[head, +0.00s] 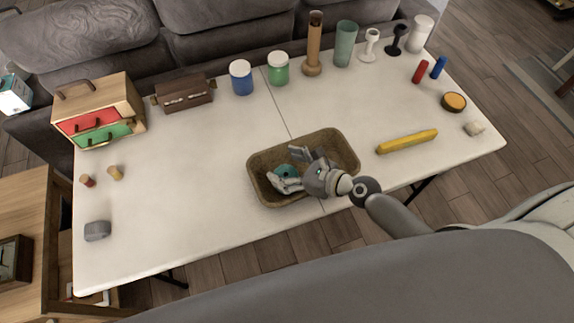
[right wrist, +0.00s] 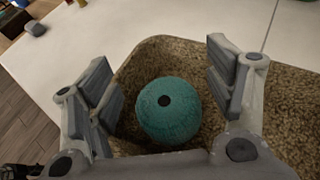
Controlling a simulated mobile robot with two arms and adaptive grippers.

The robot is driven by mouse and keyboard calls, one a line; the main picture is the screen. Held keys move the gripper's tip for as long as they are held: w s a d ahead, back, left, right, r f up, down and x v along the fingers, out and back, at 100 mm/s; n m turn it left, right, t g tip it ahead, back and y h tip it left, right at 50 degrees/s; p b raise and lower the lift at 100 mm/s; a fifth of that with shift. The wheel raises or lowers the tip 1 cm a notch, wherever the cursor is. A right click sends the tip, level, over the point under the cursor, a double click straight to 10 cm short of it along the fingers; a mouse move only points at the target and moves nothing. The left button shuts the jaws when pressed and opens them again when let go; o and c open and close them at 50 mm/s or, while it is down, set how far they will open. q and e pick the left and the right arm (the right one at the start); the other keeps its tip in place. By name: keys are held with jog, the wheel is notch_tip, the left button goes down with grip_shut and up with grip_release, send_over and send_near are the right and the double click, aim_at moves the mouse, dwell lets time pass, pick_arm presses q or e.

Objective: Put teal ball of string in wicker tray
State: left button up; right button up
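The teal ball of string (head: 286,171) lies inside the wicker tray (head: 335,139), toward its left end. It shows large in the right wrist view (right wrist: 168,108), resting low beside the tray's wall (right wrist: 180,48). My right gripper (head: 288,168) is over the tray with its fingers spread wide. In the right wrist view the gripper (right wrist: 165,80) has one finger on each side of the ball, with visible gaps between them and the ball. The gripper partly hides the ball in the head view. My left gripper is not in view.
A yellow stick (head: 407,141) lies right of the tray. Jars, including a green one (head: 278,70), a tall wooden holder (head: 313,45) and candlesticks line the back edge. A small drawer box (head: 100,110) stands back left.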

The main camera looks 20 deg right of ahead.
jog(key=shift+o, duration=0.5)
jog(key=shift+d, duration=0.1)
jog(key=v, duration=1.2)
